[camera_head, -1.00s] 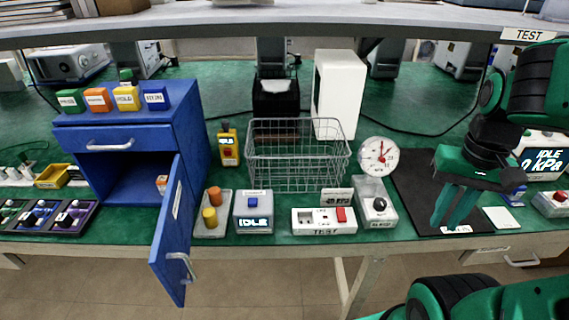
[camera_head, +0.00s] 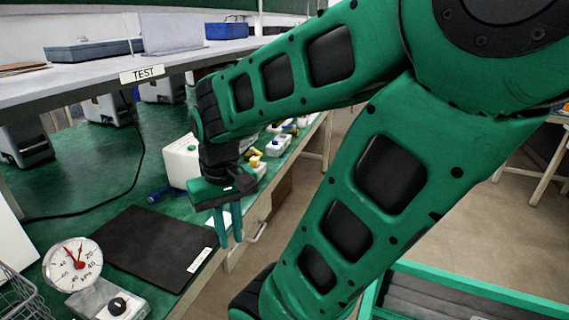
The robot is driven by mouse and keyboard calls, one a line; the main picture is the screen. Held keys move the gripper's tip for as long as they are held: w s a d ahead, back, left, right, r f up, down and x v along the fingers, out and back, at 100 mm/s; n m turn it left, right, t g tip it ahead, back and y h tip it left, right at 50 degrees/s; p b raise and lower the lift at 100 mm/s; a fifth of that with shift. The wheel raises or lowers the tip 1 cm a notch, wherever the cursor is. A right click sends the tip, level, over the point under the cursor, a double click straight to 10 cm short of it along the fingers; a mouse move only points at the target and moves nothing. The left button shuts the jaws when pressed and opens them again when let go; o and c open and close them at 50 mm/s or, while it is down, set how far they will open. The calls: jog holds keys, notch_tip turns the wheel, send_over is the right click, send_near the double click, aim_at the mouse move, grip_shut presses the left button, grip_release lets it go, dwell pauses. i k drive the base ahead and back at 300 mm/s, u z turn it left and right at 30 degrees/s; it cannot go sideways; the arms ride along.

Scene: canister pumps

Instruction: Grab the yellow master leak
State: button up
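My gripper (camera_head: 229,238) hangs fingers down at the front edge of the bench, right of the black mat. Its fingers are apart with nothing between them. Small yellow pieces (camera_head: 255,157) show on the bench behind the gripper, partly hidden by it and my arm. They are too small to tell whether one is the yellow master leak. The tray with a yellow and an orange cylinder, seen earlier, is out of view now.
A black mat (camera_head: 150,243) lies on the green bench. A shelf (camera_head: 60,95) marked TEST overhangs the bench.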

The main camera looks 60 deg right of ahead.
aim_at(254, 161)
jog(key=z, duration=1.5)
jog(key=k, duration=1.1)
jog(key=z, duration=0.75)
jog(key=i, duration=1.7)
jog(key=u, duration=0.65)
